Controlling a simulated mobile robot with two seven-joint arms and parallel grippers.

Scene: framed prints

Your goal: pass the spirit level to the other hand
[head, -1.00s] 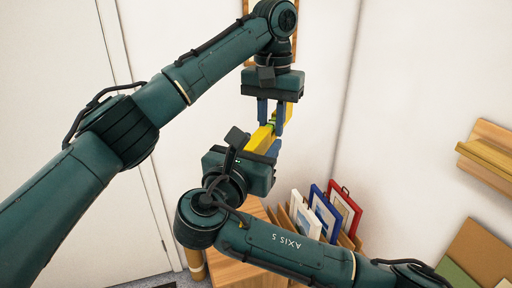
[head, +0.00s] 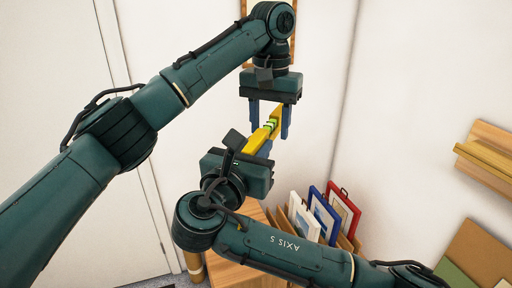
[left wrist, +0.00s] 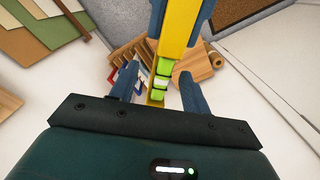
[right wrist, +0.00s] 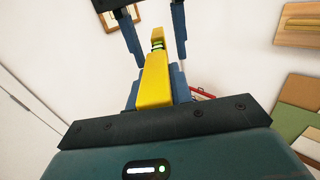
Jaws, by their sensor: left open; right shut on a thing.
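The spirit level (head: 256,141) is a yellow bar with a green vial section, held aloft and tilted. My right gripper (head: 264,149) is shut on its lower part. The level also shows between the right fingers in the right wrist view (right wrist: 155,85). My left gripper (head: 269,131) is above, fingers pointing down, open on either side of the level's upper end. In the left wrist view, the level (left wrist: 180,28) reaches between the open left fingers, with a gap on each side around the green vial. The part inside the right fingers is partly hidden.
Framed prints with white, blue (head: 326,214) and red (head: 343,208) frames stand in a wooden rack below, right of the right gripper. A wooden shelf (head: 484,150) is on the right wall. Brown and green boards (head: 480,252) are at lower right. The air around the grippers is clear.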

